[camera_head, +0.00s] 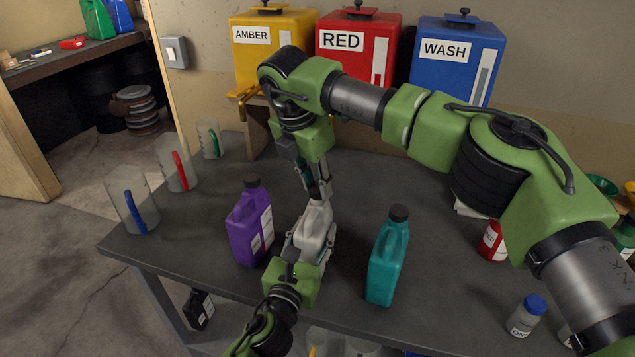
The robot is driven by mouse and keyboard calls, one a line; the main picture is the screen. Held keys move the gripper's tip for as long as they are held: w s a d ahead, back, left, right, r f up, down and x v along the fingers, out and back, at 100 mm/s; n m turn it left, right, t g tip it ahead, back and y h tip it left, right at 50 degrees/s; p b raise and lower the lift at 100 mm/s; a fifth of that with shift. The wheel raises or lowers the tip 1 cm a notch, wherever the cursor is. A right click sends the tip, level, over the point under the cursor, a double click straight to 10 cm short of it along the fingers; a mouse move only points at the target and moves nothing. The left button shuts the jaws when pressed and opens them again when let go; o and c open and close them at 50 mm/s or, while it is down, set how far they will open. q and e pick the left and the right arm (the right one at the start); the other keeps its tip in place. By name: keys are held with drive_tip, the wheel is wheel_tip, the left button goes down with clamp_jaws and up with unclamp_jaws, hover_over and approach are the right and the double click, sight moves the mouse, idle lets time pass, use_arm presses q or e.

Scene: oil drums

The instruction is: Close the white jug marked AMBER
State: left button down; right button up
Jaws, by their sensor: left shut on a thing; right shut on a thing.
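The white jug (315,226) stands on the dark table between a purple jug and a teal jug. Its marking cannot be read here, as the grippers cover part of it. My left gripper (300,251) is shut on the jug's lower body from the front. My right gripper (320,192) points down from above and is shut at the jug's mouth, on what looks like its dark cap. The cap is mostly hidden by the fingers, so I cannot tell how it sits on the neck.
The purple jug (250,225) is close on the left, the teal jug (388,258) on the right. Beakers (133,205) stand along the left edge. AMBER (262,60), RED (340,65) and WASH (445,75) drums stand behind. A blue-capped bottle (523,318) is at front right.

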drive_tip(key=m+g, duration=0.1)
drive_tip(key=m, duration=0.4)
drive_tip(key=shift+w+a+m+h, duration=0.1)
drive_tip(key=shift+w+m+h, duration=0.05)
drive_tip(key=shift+m+h, duration=0.2)
drive_tip(key=o, duration=0.7)
drive_tip(key=shift+r, duration=2.3)
drive_tip(key=shift+c, duration=0.3)
